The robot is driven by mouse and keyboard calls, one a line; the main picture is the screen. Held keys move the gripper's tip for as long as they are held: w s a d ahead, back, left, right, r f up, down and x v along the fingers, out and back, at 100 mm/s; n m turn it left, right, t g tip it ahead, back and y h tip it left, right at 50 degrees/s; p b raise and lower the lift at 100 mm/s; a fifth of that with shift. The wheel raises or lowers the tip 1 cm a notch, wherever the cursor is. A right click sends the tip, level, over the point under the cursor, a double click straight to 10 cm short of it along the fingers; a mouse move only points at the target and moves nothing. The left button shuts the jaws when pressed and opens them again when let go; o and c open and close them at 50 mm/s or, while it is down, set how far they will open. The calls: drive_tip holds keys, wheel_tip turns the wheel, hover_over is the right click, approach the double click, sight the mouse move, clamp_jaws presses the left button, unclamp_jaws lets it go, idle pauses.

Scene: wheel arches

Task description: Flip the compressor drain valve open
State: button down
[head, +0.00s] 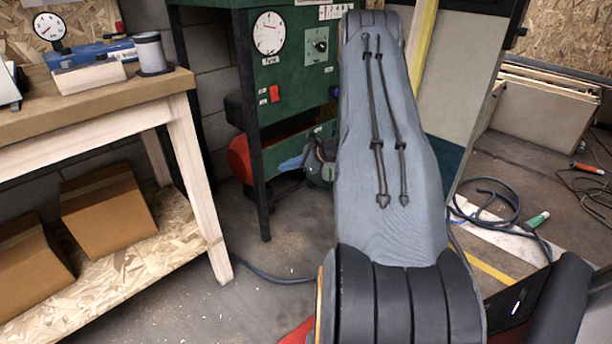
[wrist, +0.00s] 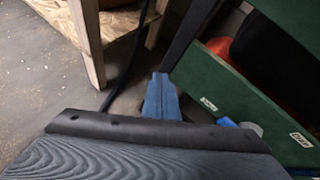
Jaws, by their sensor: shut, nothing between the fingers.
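The compressor's lower green panel (wrist: 225,88) fills the right of the wrist view. A small blue lever (wrist: 227,122) with a grey round body (wrist: 253,128) sits at its lower edge, between two small white labels; it looks like the drain valve. The label print is too small to read surely. My gripper (wrist: 161,76) has its blue fingers shut and empty, left of the panel and apart from the lever. In the head view my gripper (head: 291,164) shows in front of the lower green panel (head: 270,160), and my arm hides the valve.
The green cabinet (head: 262,78) carries a gauge (head: 269,33), a dial (head: 317,46) and a red switch (head: 274,93). A red tank (head: 240,158) sits behind its black leg (head: 256,190). A wooden workbench (head: 100,103) with cardboard boxes (head: 107,205) stands left. Floor between is clear except a hose (head: 265,275).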

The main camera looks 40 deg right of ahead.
drive_tip(key=s+d+f+m+t+h+b, duration=0.1)
drive_tip(key=d+f+m+t+h+b, duration=0.1)
drive_tip(key=d+f, duration=0.3)
drive_tip(key=d+f+m+t+h+b, duration=0.2)
drive_tip(key=d+f+m, duration=0.3)
drive_tip(key=d, duration=0.7)
drive_tip(key=shift+s+d+f+h, duration=0.3)
drive_tip(key=shift+s+d+f, duration=0.1)
drive_tip(key=shift+f, duration=0.35)
drive_tip(key=shift+w, duration=0.15)
drive_tip(key=d+b+x, duration=0.1)
drive_tip(key=b+x, duration=0.2)
drive_tip(key=x, duration=0.7)
drive_tip(key=shift+a+r, duration=0.3)
drive_tip(key=shift+r, duration=0.7)
drive_tip(key=shift+a+r, duration=0.25)
drive_tip(key=shift+r, duration=0.8)
drive_tip(key=shift+a, duration=0.1)
